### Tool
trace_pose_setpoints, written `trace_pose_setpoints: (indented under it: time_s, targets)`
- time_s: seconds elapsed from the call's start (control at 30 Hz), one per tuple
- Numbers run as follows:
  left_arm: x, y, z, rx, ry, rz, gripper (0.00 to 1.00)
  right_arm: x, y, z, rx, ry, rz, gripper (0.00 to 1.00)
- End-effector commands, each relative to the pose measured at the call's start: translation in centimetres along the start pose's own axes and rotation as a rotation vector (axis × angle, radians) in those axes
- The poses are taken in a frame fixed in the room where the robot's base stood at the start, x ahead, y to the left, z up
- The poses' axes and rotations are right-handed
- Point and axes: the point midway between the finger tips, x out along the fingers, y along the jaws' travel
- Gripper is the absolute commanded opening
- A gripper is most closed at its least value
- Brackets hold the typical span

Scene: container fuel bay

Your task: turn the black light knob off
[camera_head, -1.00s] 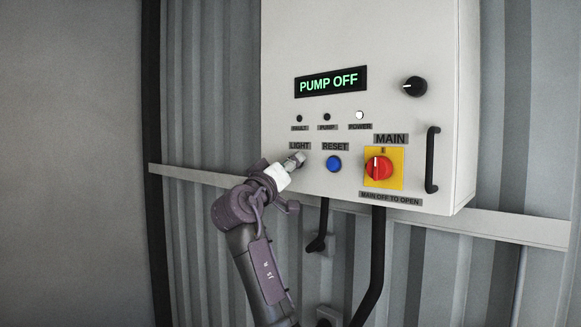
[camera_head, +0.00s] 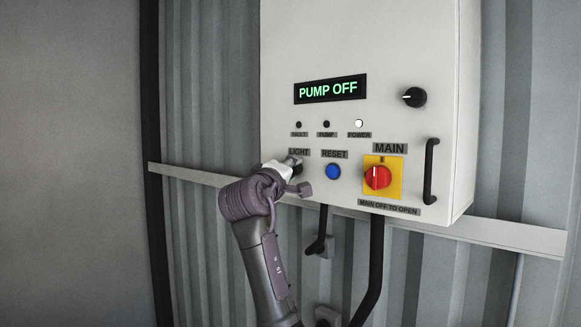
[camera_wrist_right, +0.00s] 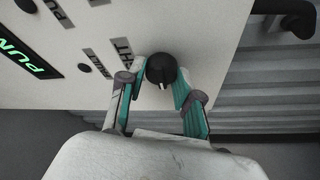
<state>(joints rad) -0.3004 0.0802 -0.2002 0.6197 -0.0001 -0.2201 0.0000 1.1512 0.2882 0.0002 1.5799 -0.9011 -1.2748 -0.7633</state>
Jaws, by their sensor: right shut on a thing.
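The black light knob (camera_wrist_right: 161,69) sits on the white panel below the LIGHT label (camera_head: 299,153). In the right wrist view its round dark face shows between my fingers, with a small pale mark at its lower edge. My right gripper (camera_wrist_right: 160,79) is shut on the knob, one teal-padded finger on each side. In the head view my right gripper (camera_head: 293,164) is at the panel and covers much of the knob. My left gripper is in neither view.
The blue RESET button (camera_head: 333,171) is close to the right of my gripper. Farther right are the red MAIN switch (camera_head: 378,177) and a black handle (camera_head: 431,171). A display (camera_head: 330,89) reads PUMP OFF. The POWER lamp (camera_head: 359,123) is white. Black cables hang below.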

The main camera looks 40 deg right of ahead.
Motion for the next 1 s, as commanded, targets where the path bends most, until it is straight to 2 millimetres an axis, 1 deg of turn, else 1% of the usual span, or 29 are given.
trace_pose_setpoints:
  time_s: [0.03,0.4,0.43,0.5,0.57,0.87,0.97,1.0]
  targets:
    - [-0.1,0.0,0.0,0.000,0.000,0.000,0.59,0.0,0.2,-0.1,-0.002,0.002,0.003,0.00]
    - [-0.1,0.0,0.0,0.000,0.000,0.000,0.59,0.0,0.2,0.0,-0.004,0.001,0.002,0.00]
    - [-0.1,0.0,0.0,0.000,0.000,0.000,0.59,0.0,0.2,0.0,-0.004,0.001,0.002,0.39]
    - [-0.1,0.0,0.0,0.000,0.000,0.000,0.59,0.0,0.2,0.0,-0.004,0.001,0.002,0.50]
    - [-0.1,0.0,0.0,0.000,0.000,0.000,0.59,0.0,0.2,0.0,-0.004,0.001,0.002,0.59]
    - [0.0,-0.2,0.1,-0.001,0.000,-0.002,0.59,-0.1,0.1,0.0,-0.004,0.000,0.000,0.59]
    - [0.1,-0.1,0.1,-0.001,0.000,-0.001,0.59,-0.8,0.1,-0.1,-0.004,0.001,0.000,0.59]
    - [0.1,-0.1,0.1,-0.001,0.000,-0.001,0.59,-1.3,0.1,-0.1,-0.003,0.001,0.000,0.59]
